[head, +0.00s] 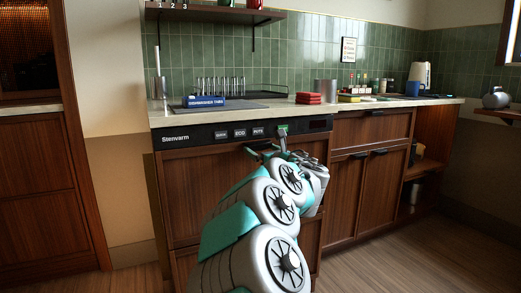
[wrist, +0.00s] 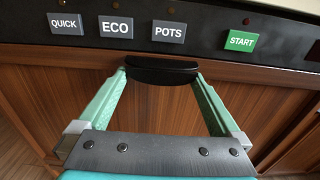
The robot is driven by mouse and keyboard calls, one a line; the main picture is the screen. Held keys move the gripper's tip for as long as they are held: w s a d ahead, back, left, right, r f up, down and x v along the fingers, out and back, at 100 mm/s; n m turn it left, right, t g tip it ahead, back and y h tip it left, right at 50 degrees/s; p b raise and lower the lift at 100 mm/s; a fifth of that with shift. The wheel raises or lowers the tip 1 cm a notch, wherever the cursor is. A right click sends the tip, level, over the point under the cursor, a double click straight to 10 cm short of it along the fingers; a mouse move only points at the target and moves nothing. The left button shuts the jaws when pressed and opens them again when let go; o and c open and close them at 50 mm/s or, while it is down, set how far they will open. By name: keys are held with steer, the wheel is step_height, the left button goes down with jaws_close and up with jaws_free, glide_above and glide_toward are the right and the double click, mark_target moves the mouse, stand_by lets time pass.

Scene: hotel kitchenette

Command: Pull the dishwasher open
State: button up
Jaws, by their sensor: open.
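In the wrist view, a short black handle (wrist: 162,65) sits on the wooden front (wrist: 45,88) below the QUICK, ECO and POTS labels. My gripper (wrist: 160,76) is open, its two green fingertips at the left and right ends of the handle. I cannot tell whether they touch it. In the head view, my gripper (head: 262,152) is at the upper door, and my arm hides much of the door's right side.
Wooden cabinets (head: 350,195) stand to the right, and another wooden unit (head: 45,190) to the left. Bare wooden floor shows at the front right.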

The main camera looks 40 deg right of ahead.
steer(key=shift+w+d+f, duration=0.1)
steer(key=shift+w+d, duration=0.1)
steer(key=shift+w, duration=0.35)
steer(key=shift+c, duration=0.2)
jaws_close()
stand_by(0.4)
